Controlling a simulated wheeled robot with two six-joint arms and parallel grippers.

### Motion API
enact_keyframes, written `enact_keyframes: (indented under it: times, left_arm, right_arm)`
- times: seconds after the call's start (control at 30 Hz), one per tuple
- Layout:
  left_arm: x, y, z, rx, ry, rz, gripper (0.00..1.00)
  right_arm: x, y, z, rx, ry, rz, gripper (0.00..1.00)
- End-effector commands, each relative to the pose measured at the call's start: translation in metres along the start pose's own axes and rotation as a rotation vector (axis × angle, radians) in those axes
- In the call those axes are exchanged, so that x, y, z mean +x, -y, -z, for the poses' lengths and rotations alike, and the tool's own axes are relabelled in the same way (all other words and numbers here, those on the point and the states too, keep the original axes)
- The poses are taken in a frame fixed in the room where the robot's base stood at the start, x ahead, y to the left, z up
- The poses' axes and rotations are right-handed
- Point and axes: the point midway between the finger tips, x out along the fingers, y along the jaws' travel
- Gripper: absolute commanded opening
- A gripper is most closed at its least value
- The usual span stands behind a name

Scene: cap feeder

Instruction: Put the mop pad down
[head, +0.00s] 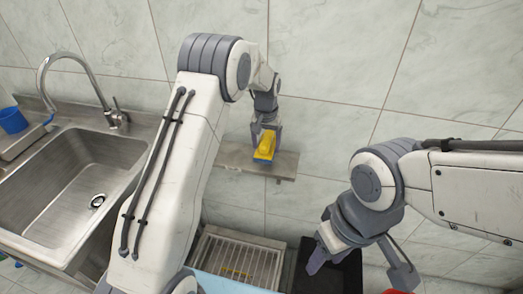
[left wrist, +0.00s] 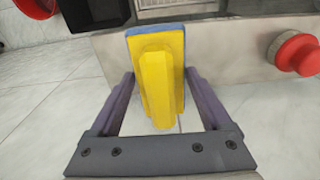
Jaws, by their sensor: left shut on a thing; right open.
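The mop pad (head: 265,148) is a small yellow block with a blue face. My left gripper (head: 266,131) is shut on it at the grey wall shelf (head: 283,163). In the left wrist view, the yellow body of the pad (left wrist: 160,85) stands between the two fingers of my left gripper (left wrist: 160,95), with its blue edge at the far end. I cannot tell whether the pad touches the shelf. My right gripper (head: 358,268) is open and empty at the lower right, its fingers wide apart.
A steel sink (head: 65,195) with a tap (head: 78,70) and a blue cup (head: 12,120) are at the left. A slatted metal tray (head: 237,258) lies below the shelf. A red knob (left wrist: 297,52) shows at the right of the wrist view.

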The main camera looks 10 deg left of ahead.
Motion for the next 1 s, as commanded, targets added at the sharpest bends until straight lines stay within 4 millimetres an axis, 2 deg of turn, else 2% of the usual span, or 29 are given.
enact_keyframes:
  times: [0.03,0.17,0.5,0.9,0.93,0.97,1.0]
  left_arm:
    - [0.003,0.007,0.002,-0.002,0.001,0.0,0.21]
    - [0.01,0.017,0.005,0.001,-0.001,0.0,0.21]
    - [0.049,0.018,0.003,0.002,0.0,0.0,0.21]
    - [0.056,0.017,0.002,0.002,-0.001,0.0,0.21]
    - [0.056,0.017,0.002,0.002,-0.001,0.0,0.9]
    - [0.055,0.017,0.002,0.002,-0.001,0.0,1.0]
    - [0.055,0.017,0.002,0.002,-0.001,0.0,1.0]
  right_arm:
    - [-0.004,0.0,0.0,0.0,0.0,0.0,0.5]
    - [-0.006,0.0,0.0,0.0,0.0,0.0,0.5]
    - [-0.018,0.001,0.001,0.0,0.0,0.0,0.5]
    - [-0.014,0.001,0.001,0.0,0.0,0.0,0.5]
    - [-0.015,0.001,0.001,0.0,0.0,0.0,0.5]
    - [-0.015,0.001,0.001,0.0,0.0,0.0,0.5]
    - [-0.015,0.001,0.001,0.0,0.0,0.0,0.5]
